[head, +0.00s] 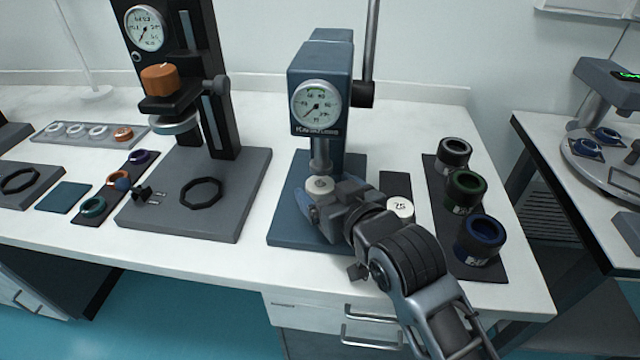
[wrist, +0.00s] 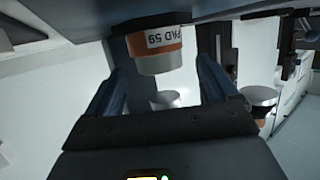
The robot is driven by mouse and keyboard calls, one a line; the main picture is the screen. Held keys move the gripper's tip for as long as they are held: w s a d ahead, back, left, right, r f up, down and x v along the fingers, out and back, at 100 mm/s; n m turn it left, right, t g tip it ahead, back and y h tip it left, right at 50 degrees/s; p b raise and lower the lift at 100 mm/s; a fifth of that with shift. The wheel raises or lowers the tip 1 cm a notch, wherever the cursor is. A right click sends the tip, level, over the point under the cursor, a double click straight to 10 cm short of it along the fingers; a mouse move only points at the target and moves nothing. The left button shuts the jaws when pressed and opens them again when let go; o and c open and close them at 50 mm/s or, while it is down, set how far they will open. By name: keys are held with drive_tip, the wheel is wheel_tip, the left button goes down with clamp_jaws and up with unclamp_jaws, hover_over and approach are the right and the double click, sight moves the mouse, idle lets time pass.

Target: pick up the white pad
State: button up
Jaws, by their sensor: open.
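A pad with a white top (head: 320,184) stands on the base plate of the blue press, under its ram. In the wrist view my gripper (wrist: 158,75) is open, with a finger on each side and a gap to the pad. A second white pad (head: 400,207), marked 75, lies right of my gripper.
The blue press (head: 318,85) stands close behind my gripper. A dark mat (head: 487,268) with black, green and blue rings is to the right. A black press (head: 205,80) and small rings are to the left. Bare white table separates the two presses.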

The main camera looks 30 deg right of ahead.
drive_tip(key=shift+w+f, duration=0.15)
drive_tip(key=shift+w, duration=0.35)
drive_tip(key=c, duration=1.2)
drive_tip(key=shift+c, duration=0.2)
